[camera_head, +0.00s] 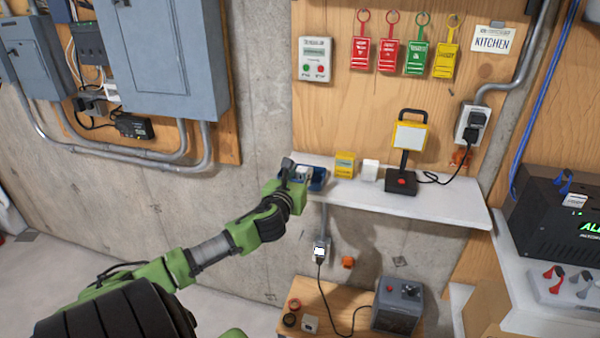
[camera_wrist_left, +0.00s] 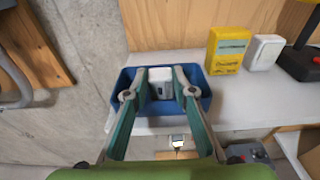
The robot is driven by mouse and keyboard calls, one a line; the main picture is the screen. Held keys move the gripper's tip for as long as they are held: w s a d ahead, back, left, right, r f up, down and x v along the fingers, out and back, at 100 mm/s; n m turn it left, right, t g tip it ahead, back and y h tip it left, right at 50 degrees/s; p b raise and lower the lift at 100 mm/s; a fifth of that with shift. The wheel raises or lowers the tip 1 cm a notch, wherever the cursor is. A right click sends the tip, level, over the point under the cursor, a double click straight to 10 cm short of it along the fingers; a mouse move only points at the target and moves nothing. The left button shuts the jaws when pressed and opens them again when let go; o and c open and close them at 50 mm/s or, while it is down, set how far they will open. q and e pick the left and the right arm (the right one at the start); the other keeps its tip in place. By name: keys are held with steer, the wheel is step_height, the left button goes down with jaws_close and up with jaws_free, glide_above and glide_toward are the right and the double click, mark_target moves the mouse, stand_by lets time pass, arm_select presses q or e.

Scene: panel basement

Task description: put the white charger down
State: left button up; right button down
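The white charger (camera_wrist_left: 160,79) is inside a blue bin (camera_wrist_left: 204,101) in the left wrist view. It stands between the fingertips of my left gripper (camera_wrist_left: 160,72), with a narrow gap seeming to show on each side, so the fingers look open around it. In the head view my left gripper (camera_head: 292,174) is at the blue bin (camera_head: 319,178), on the left end of the white shelf (camera_head: 440,207), and covers part of the bin. Whether the charger rests on the bin's floor is hard to tell. My right gripper is not in view.
A yellow box (camera_head: 345,164), a white box (camera_head: 370,170) and a yellow work lamp (camera_head: 408,137) stand on the shelf right of the bin. A socket with a plug (camera_head: 320,250) is on the wall below. The shelf's right end is clear.

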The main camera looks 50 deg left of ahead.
arm_select(q)
steer(key=o, duration=0.3)
steer(key=shift+o, duration=0.2)
steer(key=shift+r, duration=0.15)
